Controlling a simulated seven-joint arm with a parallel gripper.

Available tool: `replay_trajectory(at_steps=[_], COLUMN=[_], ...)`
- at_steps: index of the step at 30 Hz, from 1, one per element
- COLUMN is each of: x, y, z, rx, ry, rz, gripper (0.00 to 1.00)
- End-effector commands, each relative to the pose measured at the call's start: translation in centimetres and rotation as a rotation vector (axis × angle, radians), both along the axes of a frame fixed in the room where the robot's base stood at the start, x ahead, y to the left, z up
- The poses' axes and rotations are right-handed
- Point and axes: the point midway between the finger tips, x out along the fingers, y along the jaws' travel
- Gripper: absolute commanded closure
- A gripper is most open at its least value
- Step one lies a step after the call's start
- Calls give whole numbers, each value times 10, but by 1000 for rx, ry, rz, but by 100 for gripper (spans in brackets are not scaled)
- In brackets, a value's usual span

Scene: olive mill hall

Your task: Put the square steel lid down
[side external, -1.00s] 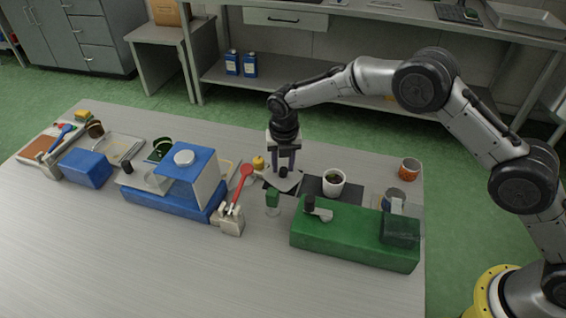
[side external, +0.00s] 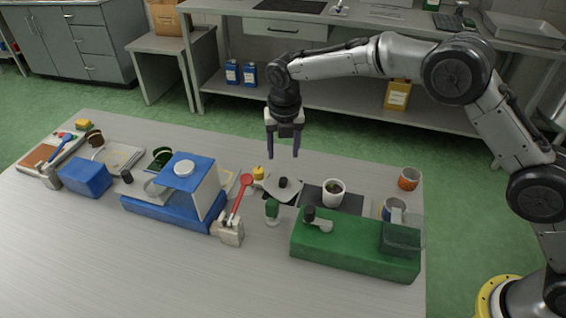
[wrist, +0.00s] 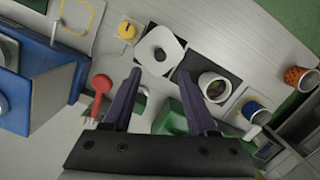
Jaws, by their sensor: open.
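The square steel lid (side external: 283,196) lies on the table with its black knob (side external: 283,183) up, its right part over the edge of a dark mat (side external: 349,204). In the wrist view the lid (wrist: 170,44) shows whole as a pale square with rounded corners, beyond my fingertips. My gripper (side external: 283,155) is open and empty, pointing down above and behind the lid, clear of the knob. Its two purple fingers also show in the wrist view (wrist: 160,76), with nothing between them.
A white cup (side external: 333,193) with dark contents stands on the mat, right of the lid. A green box-shaped machine (side external: 350,250) and a small green-topped item (side external: 272,209) stand in front.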

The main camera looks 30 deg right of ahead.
Motion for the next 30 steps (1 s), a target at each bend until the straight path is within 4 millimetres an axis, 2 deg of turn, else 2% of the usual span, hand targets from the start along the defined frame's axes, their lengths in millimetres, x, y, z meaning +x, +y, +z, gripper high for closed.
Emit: replay_trajectory(at_steps=[3, 6, 17, 20, 23, 25, 30], x=[-2, -3, -5, -8, -21, -36, -90], y=[1, 2, 1, -5, -22, -40, -88], z=[18, 27, 33, 45, 71, 95, 149], rx=[1, 1, 1, 14, 47, 83, 195], ry=[-2, 0, -1, -12, -37, -62, -118], rz=[0, 0, -4, -55, -199, -350, -780], gripper=[42, 42, 42, 42, 42, 42, 42])
